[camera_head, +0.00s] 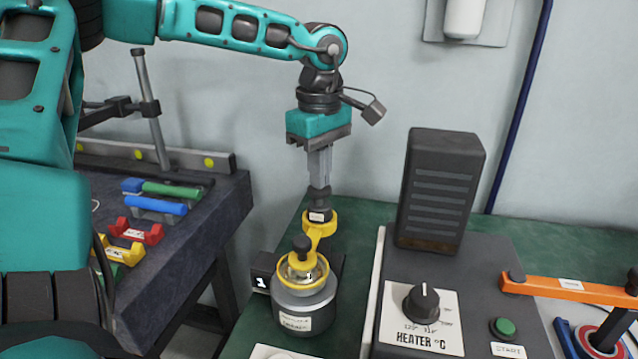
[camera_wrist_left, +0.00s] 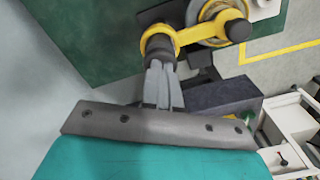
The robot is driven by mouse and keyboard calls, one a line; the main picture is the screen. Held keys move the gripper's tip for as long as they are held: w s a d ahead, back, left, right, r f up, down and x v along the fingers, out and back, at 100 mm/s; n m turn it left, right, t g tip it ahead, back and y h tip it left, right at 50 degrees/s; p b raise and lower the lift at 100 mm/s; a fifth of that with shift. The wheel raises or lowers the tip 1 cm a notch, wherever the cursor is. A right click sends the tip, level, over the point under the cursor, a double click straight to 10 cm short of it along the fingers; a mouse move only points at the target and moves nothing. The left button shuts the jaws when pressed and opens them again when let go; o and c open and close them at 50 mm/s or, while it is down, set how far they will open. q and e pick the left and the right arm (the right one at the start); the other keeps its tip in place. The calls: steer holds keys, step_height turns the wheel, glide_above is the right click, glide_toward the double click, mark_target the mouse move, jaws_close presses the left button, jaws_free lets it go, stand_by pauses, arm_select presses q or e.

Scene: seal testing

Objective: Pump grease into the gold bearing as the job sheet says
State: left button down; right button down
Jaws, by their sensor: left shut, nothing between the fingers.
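My left gripper (camera_head: 320,186) points straight down with its fingers shut and empty. Its tips are at the dark knob (camera_head: 319,200) on the end of a yellow lever (camera_head: 320,226); whether they touch or hover just above, I cannot tell. The left wrist view also shows the shut fingers (camera_wrist_left: 158,66) at the dark knob. The lever reaches to a grey labelled pot (camera_head: 303,308) with a gold ring (camera_head: 302,270) and a second dark knob on top. A tag "1" stands beside it. No readable job sheet is visible. My right gripper is out of view.
A dark heater panel (camera_head: 425,305) with a dial and green START button (camera_head: 505,327) stands right of the pot, with a tall dark box (camera_head: 440,190) behind. An orange lever (camera_head: 570,289) is at far right. Coloured tools lie on the left bench (camera_head: 225,200).

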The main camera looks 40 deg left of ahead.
arm_select(q)
steer(key=shift+f+b, duration=0.3)
steer(key=shift+f, duration=0.2)
steer(key=shift+r, duration=0.15)
steer(key=shift+r+p, duration=1.4)
steer(key=shift+r, duration=0.45)
steer(key=shift+f, duration=0.1)
